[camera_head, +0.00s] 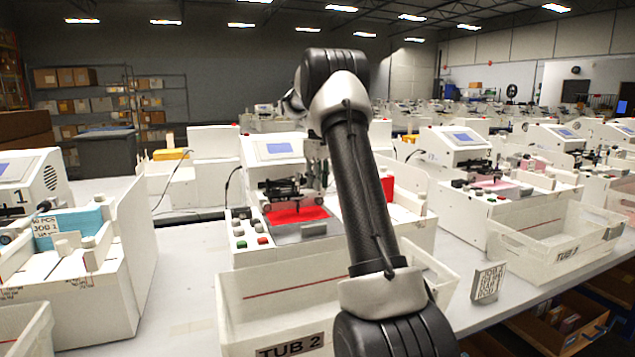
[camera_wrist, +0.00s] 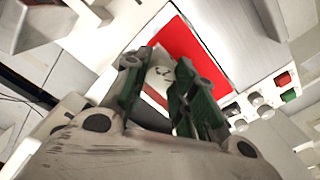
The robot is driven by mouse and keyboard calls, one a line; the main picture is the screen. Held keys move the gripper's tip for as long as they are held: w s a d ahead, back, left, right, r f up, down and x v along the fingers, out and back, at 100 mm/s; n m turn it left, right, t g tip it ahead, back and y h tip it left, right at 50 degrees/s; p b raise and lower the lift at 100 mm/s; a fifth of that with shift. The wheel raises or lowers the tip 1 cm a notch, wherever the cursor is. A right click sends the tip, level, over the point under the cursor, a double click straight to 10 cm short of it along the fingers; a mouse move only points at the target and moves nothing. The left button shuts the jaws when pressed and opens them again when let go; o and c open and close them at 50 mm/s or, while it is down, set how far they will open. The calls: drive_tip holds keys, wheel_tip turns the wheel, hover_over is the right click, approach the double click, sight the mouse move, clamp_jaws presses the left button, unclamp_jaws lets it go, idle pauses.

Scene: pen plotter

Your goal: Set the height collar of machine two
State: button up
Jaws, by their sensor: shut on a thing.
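Machine two (camera_head: 275,150) stands at the centre of the head view, behind the tub marked TUB 2 (camera_head: 290,345). A red sheet (camera_head: 297,215) lies on its bed beneath a dark pen carriage (camera_head: 283,188); the red sheet (camera_wrist: 190,45) also fills the area behind my fingers in the wrist view. My gripper (camera_wrist: 158,72) has its dark green fingers closed around a pale round part (camera_wrist: 160,77) with a dark mark, apparently the height collar. The fingers hide its sides. In the head view my arm covers the machine's right part, and I cannot make out the gripper clearly.
A tag block (camera_head: 488,282) stands on the table.

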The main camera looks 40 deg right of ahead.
drive_tip(key=shift+m, duration=0.3)
drive_tip(key=m, duration=1.1)
drive_tip(key=shift+m, duration=0.3)
idle(0.4)
drive_tip(key=o, duration=1.1)
drive_tip(key=shift+c, duration=0.2)
drive_tip(key=shift+r, duration=0.15)
wheel_tip(320, 180, up, 12)
